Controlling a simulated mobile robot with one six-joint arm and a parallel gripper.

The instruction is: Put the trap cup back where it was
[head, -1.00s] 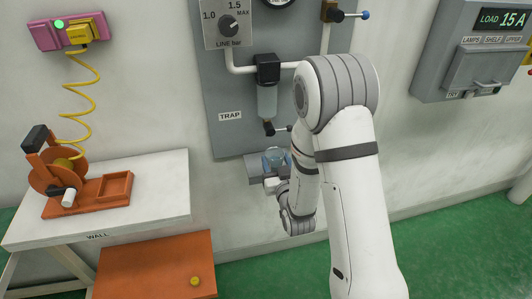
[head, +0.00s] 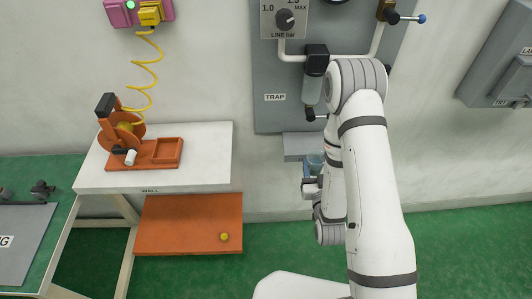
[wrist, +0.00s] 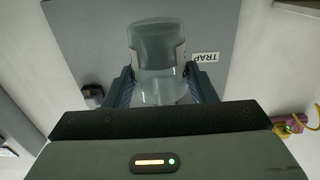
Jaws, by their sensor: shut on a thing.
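The trap cup (head: 315,161) is a clear, bluish cup. It also shows in the wrist view (wrist: 158,60), between the two dark fingers. My gripper (head: 312,174) is shut on the cup; its fingers show in the wrist view (wrist: 161,88). In the head view the cup appears at the front edge of a small grey shelf (head: 300,144) below the trap (head: 312,90) on the grey panel. I cannot tell whether the cup touches the shelf. My arm hides part of the area to the right.
A small black-handled valve (head: 312,115) hangs under the trap, above the shelf. A white bench (head: 205,165) with an orange reel device (head: 150,153) stands left. An orange board (head: 180,225) bears a yellow knob. A grey box (head: 500,75) is on the wall at right.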

